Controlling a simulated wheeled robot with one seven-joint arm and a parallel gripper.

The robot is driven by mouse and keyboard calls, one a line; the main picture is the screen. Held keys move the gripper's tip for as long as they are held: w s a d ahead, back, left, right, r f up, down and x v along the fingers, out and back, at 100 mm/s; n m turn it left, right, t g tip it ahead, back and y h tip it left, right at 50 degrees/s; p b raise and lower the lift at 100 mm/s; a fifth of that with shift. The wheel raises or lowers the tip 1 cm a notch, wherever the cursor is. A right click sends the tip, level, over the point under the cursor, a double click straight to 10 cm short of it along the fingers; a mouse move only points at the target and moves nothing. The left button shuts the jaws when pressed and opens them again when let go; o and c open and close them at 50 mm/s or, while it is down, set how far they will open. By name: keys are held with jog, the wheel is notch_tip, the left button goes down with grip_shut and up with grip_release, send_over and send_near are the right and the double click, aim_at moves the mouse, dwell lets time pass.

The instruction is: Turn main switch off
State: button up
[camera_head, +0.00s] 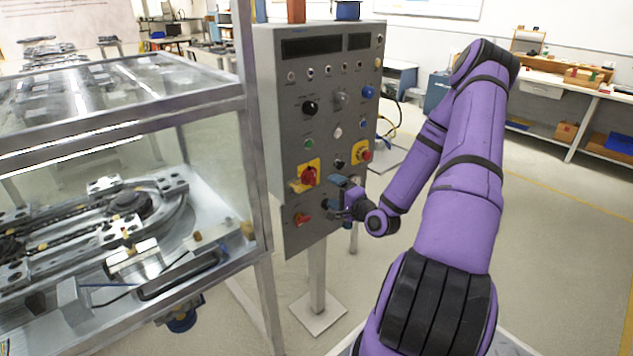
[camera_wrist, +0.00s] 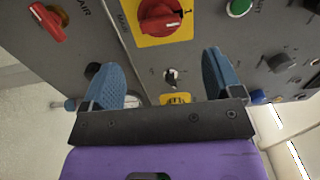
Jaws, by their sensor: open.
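The main switch (camera_head: 308,176) is a red rotary knob on a yellow plate on the grey control panel (camera_head: 292,120). In the wrist view the main switch (camera_wrist: 160,17) is at the top centre, partly cut off by the frame edge. A mark like a "1" shows at its right side. My gripper (camera_head: 334,193) is at the panel's lower right, to the right of and slightly below the switch in the head view. In the wrist view my gripper (camera_wrist: 162,66) has its two blue fingers spread wide with nothing between them. The switch lies beyond the fingertips, not between them.
A red AIR knob (camera_wrist: 46,22) is at the wrist view's upper left. A red emergency button (camera_head: 365,155) and a green button (camera_wrist: 239,7) are also on the panel. A glass-sided track enclosure (camera_head: 215,150) stands left of the panel. Open floor (camera_head: 560,250) lies right.

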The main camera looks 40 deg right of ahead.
aim_at(315, 179)
jog(key=w, duration=0.8)
jog(key=shift+w, duration=0.35)
jog(key=c, duration=0.9)
